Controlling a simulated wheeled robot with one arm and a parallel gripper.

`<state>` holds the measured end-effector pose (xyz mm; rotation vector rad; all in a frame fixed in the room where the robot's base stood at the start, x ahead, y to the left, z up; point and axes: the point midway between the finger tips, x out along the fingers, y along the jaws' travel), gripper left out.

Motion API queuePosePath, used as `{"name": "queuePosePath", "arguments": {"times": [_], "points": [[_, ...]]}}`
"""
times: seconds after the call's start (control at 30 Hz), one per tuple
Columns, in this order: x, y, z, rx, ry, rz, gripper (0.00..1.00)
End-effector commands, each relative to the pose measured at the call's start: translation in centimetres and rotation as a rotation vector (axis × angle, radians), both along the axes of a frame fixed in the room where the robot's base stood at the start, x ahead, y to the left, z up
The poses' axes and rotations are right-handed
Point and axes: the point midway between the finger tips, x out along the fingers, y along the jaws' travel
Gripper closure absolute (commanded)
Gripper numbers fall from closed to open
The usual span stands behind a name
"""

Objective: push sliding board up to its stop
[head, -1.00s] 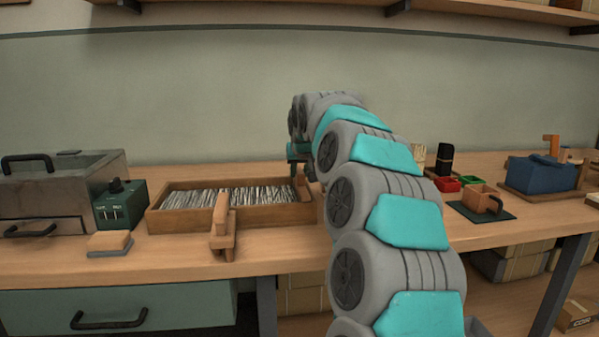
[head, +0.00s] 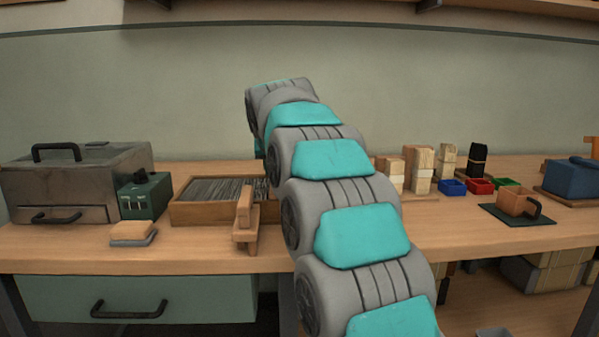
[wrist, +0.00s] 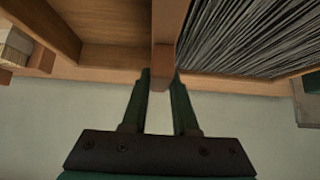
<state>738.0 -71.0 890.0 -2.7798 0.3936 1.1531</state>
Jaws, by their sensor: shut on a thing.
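The sliding board (wrist: 169,25) is a wooden bar standing across the wooden tray (head: 222,222). My gripper (wrist: 161,80) is shut on its wall-side end, one dark green finger on each side. In the wrist view, packed grey bristles (wrist: 250,38) lie right of the board, close against it. An empty wooden compartment (wrist: 112,28) lies on its left. In the head view the bristles (head: 225,190) fill the visible left part of the tray. My arm hides the tray's right part, the board and my fingers there. I cannot see a stop clearly.
A wooden upright piece (head: 245,212) stands at the tray's front. A green control box (head: 146,196) and metal box (head: 75,185) stand to the left, a small block (head: 133,232) in front.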

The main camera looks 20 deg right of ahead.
Motion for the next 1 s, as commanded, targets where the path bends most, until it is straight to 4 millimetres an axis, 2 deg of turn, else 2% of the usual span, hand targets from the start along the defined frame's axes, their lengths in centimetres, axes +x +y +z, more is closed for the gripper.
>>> {"name": "queuePosePath", "arguments": {"times": [0.1, 0.4, 0.43, 0.67, 1.0], "points": [[0.3, 1.0, 0.06, -0.001, -0.002, 0.001, 1.0], [0.36, 1.26, 0.09, 0.002, -0.004, 0.004, 1.0], [0.35, 1.27, 0.1, 0.002, -0.004, 0.004, 0.71], [0.34, 1.18, 0.06, 0.001, -0.003, 0.004, 0.45], [0.2, 1.09, 0.15, 0.001, -0.002, 0.001, 0.43]]}}
